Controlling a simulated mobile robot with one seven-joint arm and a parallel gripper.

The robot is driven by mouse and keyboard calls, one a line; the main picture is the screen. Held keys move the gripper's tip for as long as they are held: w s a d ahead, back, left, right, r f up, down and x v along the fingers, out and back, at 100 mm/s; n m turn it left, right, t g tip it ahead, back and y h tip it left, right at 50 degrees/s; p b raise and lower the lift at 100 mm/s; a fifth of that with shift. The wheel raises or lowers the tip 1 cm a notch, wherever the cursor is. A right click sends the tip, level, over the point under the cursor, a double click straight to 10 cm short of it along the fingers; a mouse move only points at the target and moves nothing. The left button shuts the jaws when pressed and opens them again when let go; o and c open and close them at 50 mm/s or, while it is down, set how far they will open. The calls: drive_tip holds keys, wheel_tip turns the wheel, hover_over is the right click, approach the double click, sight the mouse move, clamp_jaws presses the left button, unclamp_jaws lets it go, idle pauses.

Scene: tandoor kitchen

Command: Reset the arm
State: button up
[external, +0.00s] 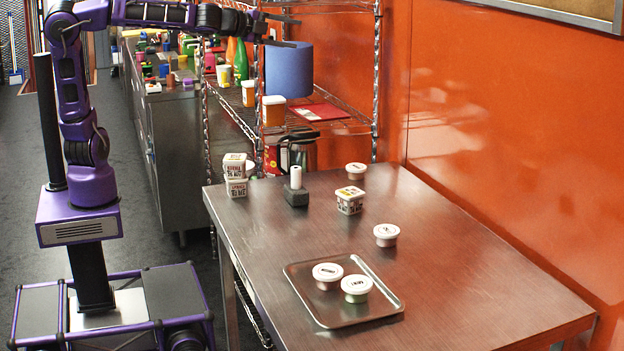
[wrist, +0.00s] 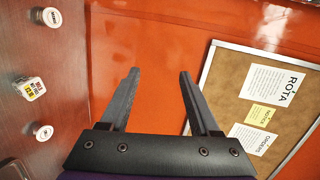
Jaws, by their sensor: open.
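My gripper (external: 292,30) is at the end of my raised purple arm, high near the wire shelf in the external view. In the wrist view my gripper (wrist: 158,95) is open, with its two dark fingers apart and nothing between them. The fingers point toward the orange wall (wrist: 150,35). The gripper is clear of the steel table (external: 450,260) and touches none of the tubs.
A metal tray (external: 335,318) holds two lidded tubs. Lidded tubs (external: 386,235), a printed square tub (external: 350,200) and stacked tubs (external: 236,178) stand on the table. The wire shelf (external: 340,122) bears a blue cylinder (external: 289,70). A noticeboard (wrist: 228,75) hangs on the wall.

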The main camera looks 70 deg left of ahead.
drive_tip(key=s+a+f+n+g+y+p, duration=0.1)
drive_tip(key=s+a+f+n+g, duration=0.1)
drive_tip(key=s+a+f+n, duration=0.45)
drive_tip(key=s+a+f+n+g+y, duration=0.1)
drive_tip(key=s+a+n+g+y, duration=0.2)
drive_tip(key=s, duration=0.7)
drive_tip(key=s+f+n+g+h+p, duration=0.1)
drive_tip(key=s+f+n+g+h, duration=0.3)
drive_tip(key=s+f, duration=0.6)
drive_tip(key=s+n+h, duration=0.2)
drive_tip(key=s, duration=0.2)
drive_tip(key=shift+d+f, duration=0.15)
drive_tip(key=shift+f, duration=0.15)
